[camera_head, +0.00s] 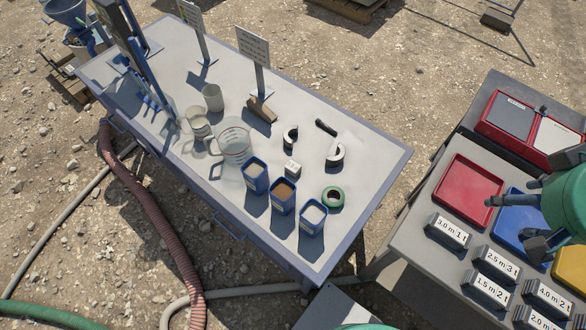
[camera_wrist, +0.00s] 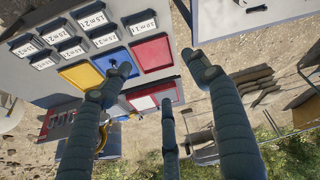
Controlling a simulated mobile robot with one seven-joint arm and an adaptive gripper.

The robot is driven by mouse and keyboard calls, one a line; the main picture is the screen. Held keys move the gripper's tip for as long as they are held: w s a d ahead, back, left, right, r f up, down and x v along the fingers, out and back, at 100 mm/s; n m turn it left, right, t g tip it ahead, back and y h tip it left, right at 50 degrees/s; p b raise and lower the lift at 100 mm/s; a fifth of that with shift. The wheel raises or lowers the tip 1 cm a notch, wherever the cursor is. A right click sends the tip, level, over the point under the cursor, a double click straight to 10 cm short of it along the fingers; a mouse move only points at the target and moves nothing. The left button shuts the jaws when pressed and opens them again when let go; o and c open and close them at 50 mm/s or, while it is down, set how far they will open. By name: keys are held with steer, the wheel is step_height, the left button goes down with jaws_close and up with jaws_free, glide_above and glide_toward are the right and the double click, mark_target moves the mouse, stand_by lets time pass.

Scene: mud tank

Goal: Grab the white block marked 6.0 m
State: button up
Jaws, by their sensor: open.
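I cannot read a 6.0 m mark on any block. Several dark blocks with white labelled faces stand in rows on the right table; legible ones include 3.0 m (camera_head: 449,231), 2.5 m (camera_head: 502,263), 1.5 m (camera_head: 490,289) and 4.0 m (camera_head: 548,296). They also show at the upper left of the wrist view. My gripper (camera_head: 515,212) is open and empty above the right table's trays, apart from the blocks. Its spread fingers (camera_wrist: 155,80) also show in the wrist view.
The right table has a red tray (camera_head: 464,190), a blue tray (camera_head: 518,226), a yellow tray (camera_head: 573,268) and a red case (camera_head: 520,124). The left table (camera_head: 375,170) holds blue containers, a clear jug (camera_head: 234,143), a green ring (camera_head: 332,196) and signs. Hoses lie on the ground.

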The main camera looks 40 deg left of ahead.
steer(key=w+a+f+n+g, duration=0.1)
steer(key=w+a+f+n, duration=0.3)
steer(key=w+a+n, duration=0.55)
steer(key=n+g+b, duration=0.2)
steer(key=n+g, duration=0.2)
steer(key=n, duration=1.8)
glide_above(294, 165)
step_height(294, 165, down, 29)
steer(key=shift+h, duration=0.3)
steer(key=shift+f, duration=0.1)
steer(key=shift+f+b, duration=0.75)
steer(key=shift+f, duration=3.5)
